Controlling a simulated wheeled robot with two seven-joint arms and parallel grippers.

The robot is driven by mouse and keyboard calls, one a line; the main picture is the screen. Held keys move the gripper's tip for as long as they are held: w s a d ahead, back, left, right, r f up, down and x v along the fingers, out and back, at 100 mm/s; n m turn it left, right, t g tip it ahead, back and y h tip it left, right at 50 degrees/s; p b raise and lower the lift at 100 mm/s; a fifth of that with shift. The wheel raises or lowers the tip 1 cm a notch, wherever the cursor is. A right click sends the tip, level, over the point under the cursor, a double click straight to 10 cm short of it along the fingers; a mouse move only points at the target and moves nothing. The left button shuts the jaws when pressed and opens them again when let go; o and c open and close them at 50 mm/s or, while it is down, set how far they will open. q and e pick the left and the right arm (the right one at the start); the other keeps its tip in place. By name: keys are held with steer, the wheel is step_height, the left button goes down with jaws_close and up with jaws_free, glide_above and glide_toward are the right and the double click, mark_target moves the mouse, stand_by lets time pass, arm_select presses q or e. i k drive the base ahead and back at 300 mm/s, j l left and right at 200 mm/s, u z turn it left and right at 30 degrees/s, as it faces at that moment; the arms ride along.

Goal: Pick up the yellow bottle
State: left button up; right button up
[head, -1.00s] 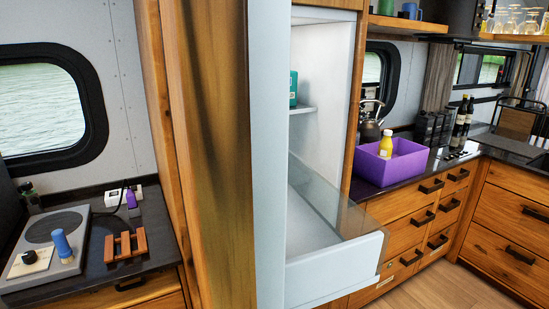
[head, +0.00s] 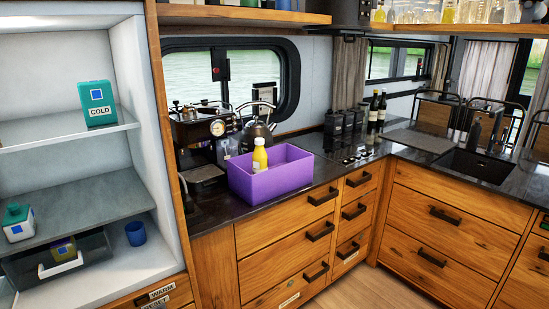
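The yellow bottle (head: 260,156) has a white cap and stands upright in the purple bin (head: 270,182). The bin's front wall hides the bottle's lower part. The bin sits on the dark counter, near its front edge and in front of the window. Neither of my grippers is in the head view.
A coffee machine (head: 198,143) and a kettle (head: 258,124) stand behind the bin. Dark bottles (head: 378,110) and black canisters (head: 340,122) are further right. An open white cabinet (head: 130,165) stands at left. A sink (head: 478,166) is at right. Wooden drawers (head: 290,235) front the counter.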

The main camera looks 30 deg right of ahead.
mark_target(260, 156)
steer(key=i+l, duration=0.15)
steer(key=l, duration=0.25)
steer(key=i+l+u, duration=0.1)
steer(key=l, duration=0.25)
steer(key=i+l, duration=0.1)
steer(key=l, duration=0.3)
steer(key=i+l+u, duration=0.1)
steer(key=l, duration=0.3)
steer(key=i+l, duration=0.15)
steer(key=l, duration=0.25)
steer(key=i+l+u, duration=0.1)
steer(key=l, duration=0.3)
